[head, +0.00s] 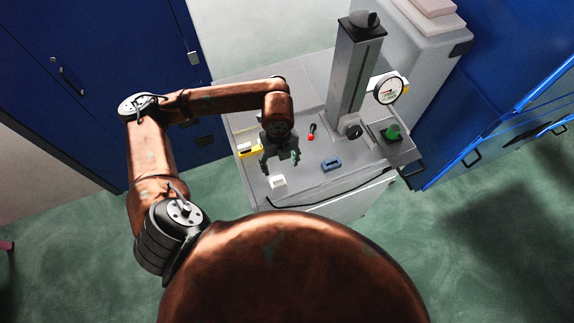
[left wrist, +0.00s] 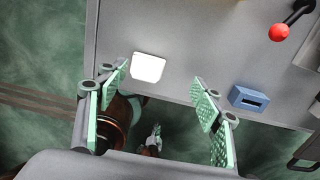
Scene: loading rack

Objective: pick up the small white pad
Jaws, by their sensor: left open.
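The small white pad (head: 278,182) lies on the grey table top near its front edge. In the left wrist view the pad (left wrist: 148,67) lies near the table edge, just beyond the left finger and within the span between the fingers. My left gripper (head: 281,165) is above the table, a little behind the pad, pointing down. Its two green-padded fingers stand wide apart in the left wrist view (left wrist: 161,88), with nothing held between them. The pad is apart from the fingers. My right gripper does not show.
A blue block (head: 332,165) with a slot lies right of the pad. A red-knobbed lever (head: 311,133), a yellow item (head: 250,150), a grey column (head: 355,70), a dial gauge (head: 389,90) and a green button (head: 392,133) are behind or beside. A black cable (head: 330,202) runs along the front.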

